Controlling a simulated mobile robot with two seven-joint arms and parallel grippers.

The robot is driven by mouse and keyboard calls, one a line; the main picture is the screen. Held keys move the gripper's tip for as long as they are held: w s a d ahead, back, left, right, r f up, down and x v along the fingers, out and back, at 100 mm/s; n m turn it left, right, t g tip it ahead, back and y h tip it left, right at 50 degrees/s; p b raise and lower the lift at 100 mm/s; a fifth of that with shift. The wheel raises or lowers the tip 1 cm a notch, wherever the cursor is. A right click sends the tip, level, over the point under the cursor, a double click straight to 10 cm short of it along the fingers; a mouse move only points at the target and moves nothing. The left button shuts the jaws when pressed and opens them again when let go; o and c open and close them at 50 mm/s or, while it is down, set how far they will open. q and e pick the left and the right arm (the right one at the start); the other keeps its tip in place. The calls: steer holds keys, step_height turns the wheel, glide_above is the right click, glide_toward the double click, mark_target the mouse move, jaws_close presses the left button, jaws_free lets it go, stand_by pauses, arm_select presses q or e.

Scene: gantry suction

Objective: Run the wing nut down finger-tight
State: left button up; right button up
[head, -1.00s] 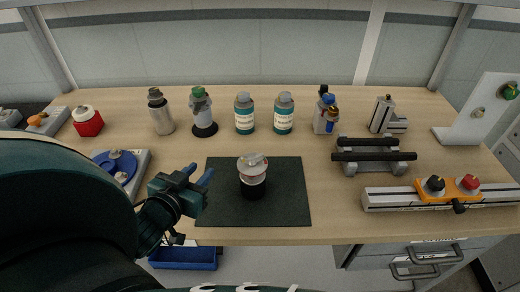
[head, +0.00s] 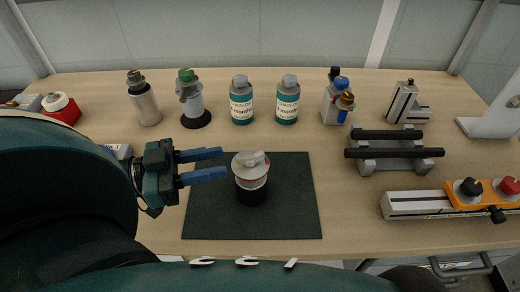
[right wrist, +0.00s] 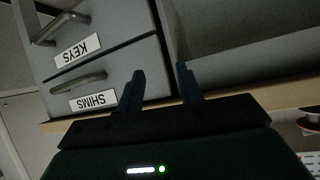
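A small round fixture (head: 252,184) with a black base, a red and white body and a pale disc top stands upright on a dark mat (head: 290,215). A pale grey wing nut (head: 251,158) sits on the disc; its height on the thread cannot be told. My left gripper (head: 224,162) is open and empty, just left of the fixture. Its two blue fingers point right at about disc height, apart from the nut as far as I see. My right gripper (right wrist: 161,70) is open and empty, in front of grey drawers in the right wrist view.
Two teal bottles (head: 241,103), a metal bottle (head: 144,98) and a green-topped container (head: 190,98) line the back. A grey stand with black bars (head: 393,150) and a rail with an orange block (head: 478,193) stand right.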

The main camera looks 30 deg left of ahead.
mark_target(260, 153)
arm_select(q)
steer(key=p+x, duration=0.1)
steer(key=x, duration=0.8)
steer(key=shift+w, duration=0.15)
jaws_close()
